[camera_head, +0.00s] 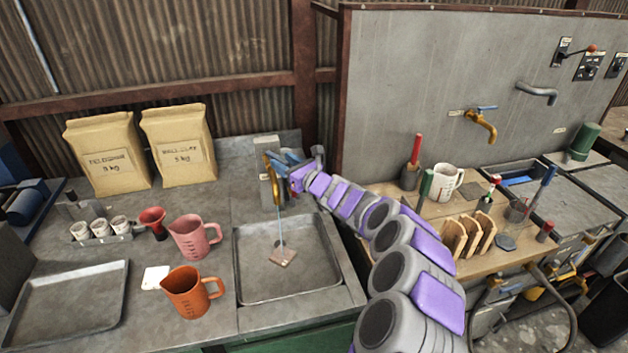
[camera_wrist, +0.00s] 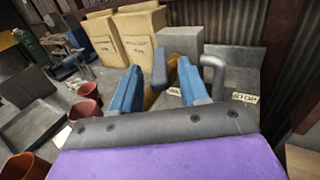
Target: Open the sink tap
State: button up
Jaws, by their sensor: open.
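The sink tap (camera_head: 270,172) is brass-coloured and stands behind the sink basin (camera_head: 250,295) in the head view. A thin pale-blue line, looking like a water stream, runs from its spout to the basin floor. My gripper (camera_head: 285,160) is at the tap's top, just right of it. In the wrist view, my gripper's two blue fingers (camera_wrist: 160,68) are spread, with the tap's blue lever (camera_wrist: 159,68) between them. Part of the brass body (camera_wrist: 177,76) shows behind. I cannot tell whether either finger touches the lever. The fingers partly hide the tap.
An orange jug (camera_head: 188,295) and a pink jug (camera_head: 192,238) stand left of the basin. Two paper sacks (camera_head: 105,155) stand at the back left. A second brass tap (camera_head: 483,124) is on the right panel. A wooden bench (camera_head: 470,258) with tools lies right of my arm.

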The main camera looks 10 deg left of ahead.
jog(key=p+v, duration=0.1)
jog(key=v, duration=1.2)
jog(key=shift+s+d, duration=0.15)
jog(key=shift+s, duration=0.1)
jog(key=s+a+r+n+g+y, duration=0.2)
jog(key=s+a+r+n+g, duration=0.1)
jog(key=s+r+n, duration=0.35)
jog(key=s+a+r+n+g+y, duration=0.1)
jog(key=s+a+r+n+g, duration=0.2)
jog(key=s+r+n+g, duration=0.25)
jog(key=s+n+g+h, duration=0.3)
jog(key=s+n, duration=0.4)
jog(key=s, duration=0.8)
jog(key=s+d+f+n+g+h, duration=0.1)
jog(key=s+d+f+n+h, duration=0.6)
jog(key=s+d, duration=0.5)
jog(key=s+d+f+h, duration=0.2)
jog(key=s+d, duration=0.3)
jog(key=d, duration=0.3)
jog(key=s+d+f+h, duration=0.3)
jog(key=s+d+h, duration=0.2)
jog(key=d, duration=0.4)
jog(key=shift+f+m, duration=0.25)
jog(key=shift+m, duration=0.05)
